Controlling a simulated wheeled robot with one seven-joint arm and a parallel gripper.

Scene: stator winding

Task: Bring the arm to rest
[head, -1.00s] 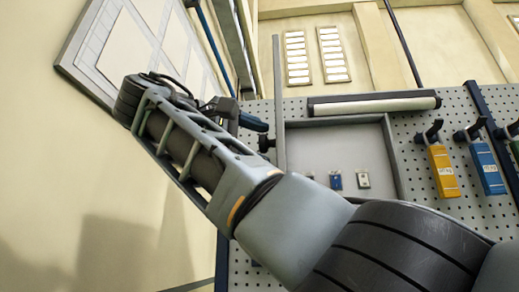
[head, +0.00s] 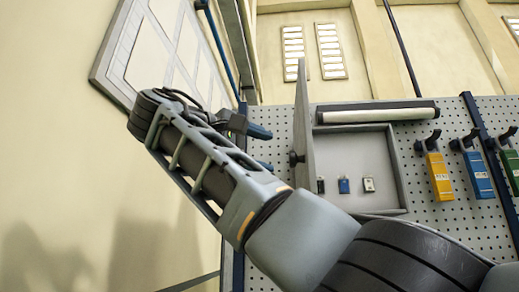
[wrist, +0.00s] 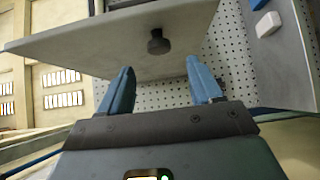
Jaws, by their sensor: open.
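My arm reaches up and left across the head view, with the dark wrist at its upper left end. My gripper (head: 258,131) shows only partly there, as a blue fingertip left of the cabinet door. In the wrist view, my gripper (wrist: 160,66) is open, with two blue fingers apart and nothing between them. The grey door (head: 306,120) stands open, seen nearly edge-on, with a dark round knob (head: 295,159). In the wrist view, the door (wrist: 80,42) and its knob (wrist: 158,42) lie just beyond the fingertips. A gap shows between knob and fingers.
A yellow tool (head: 438,177) and a blue tool (head: 478,175) hang on the pegboard (head: 440,215). A framed panel (head: 150,55) is upper left.

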